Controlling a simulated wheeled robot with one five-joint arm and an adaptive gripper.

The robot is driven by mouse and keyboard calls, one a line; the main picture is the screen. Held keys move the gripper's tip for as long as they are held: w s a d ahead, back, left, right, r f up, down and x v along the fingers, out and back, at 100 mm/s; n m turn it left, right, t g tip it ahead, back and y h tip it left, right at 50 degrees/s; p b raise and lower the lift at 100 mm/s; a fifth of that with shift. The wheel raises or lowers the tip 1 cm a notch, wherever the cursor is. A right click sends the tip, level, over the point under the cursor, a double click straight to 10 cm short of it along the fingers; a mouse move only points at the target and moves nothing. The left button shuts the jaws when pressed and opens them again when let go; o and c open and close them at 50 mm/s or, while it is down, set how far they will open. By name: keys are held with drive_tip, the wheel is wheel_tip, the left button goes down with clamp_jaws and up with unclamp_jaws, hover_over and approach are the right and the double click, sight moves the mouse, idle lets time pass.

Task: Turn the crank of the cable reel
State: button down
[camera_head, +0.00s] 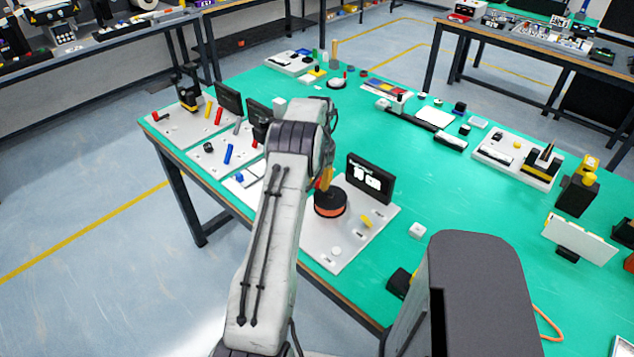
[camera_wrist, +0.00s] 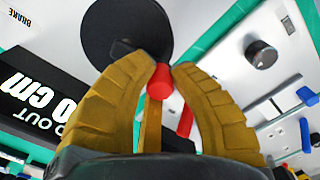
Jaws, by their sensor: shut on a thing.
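The cable reel (camera_head: 331,204), a black disc with an orange band under it, stands on a light grey board (camera_head: 330,255). Its dark disc also shows at the top of the wrist view (camera_wrist: 100,25). The reel's red crank knob (camera_wrist: 159,80) is between the tips of my gripper's yellow fingers (camera_wrist: 160,70). My gripper is shut on this knob, at the edge of the disc. In the head view my gripper (camera_head: 326,180) is over the reel, partly hidden by my arm.
A black display (camera_head: 370,178) stands behind the reel; the wrist view shows "OUT" and "0 cm" on it (camera_wrist: 40,105). A yellow part (camera_head: 367,221) and a white knob (camera_head: 336,251) are on the same board. A white cube (camera_head: 417,230) lies to the right on the green table.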

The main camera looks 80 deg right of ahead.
sight(339, 189)
drive_tip(key=m, duration=0.2)
drive_tip(key=s+d+m+p, duration=0.1)
drive_tip(key=m, duration=0.1)
drive_tip(key=shift+d+m, duration=0.15)
drive_tip(key=shift+m, duration=0.15)
drive_tip(key=m, duration=0.1)
drive_tip(key=s+m, duration=0.1)
drive_tip(key=m, duration=0.1)
drive_tip(key=d+m, duration=0.1)
drive_tip(key=m, duration=0.1)
drive_tip(key=shift+s+p, duration=0.3)
drive_tip(key=shift+p, duration=0.1)
drive_tip(key=m, duration=0.1)
drive_tip(key=s+m, duration=0.1)
drive_tip(key=m, duration=0.3)
drive_tip(key=shift+s+f, duration=0.1)
drive_tip(key=shift+s, duration=0.2)
drive_tip(key=shift+s+a+m+b, duration=0.15)
drive_tip(key=shift+s+m, duration=0.25)
drive_tip(key=shift+m, duration=0.8)
drive_tip(key=shift+s+a+m+b, duration=0.15)
drive_tip(key=shift+s+m, duration=0.25)
drive_tip(key=shift+m, duration=0.8)
drive_tip(key=c, duration=1.1)
unclamp_jaws()
drive_tip(key=shift+d, duration=0.1)
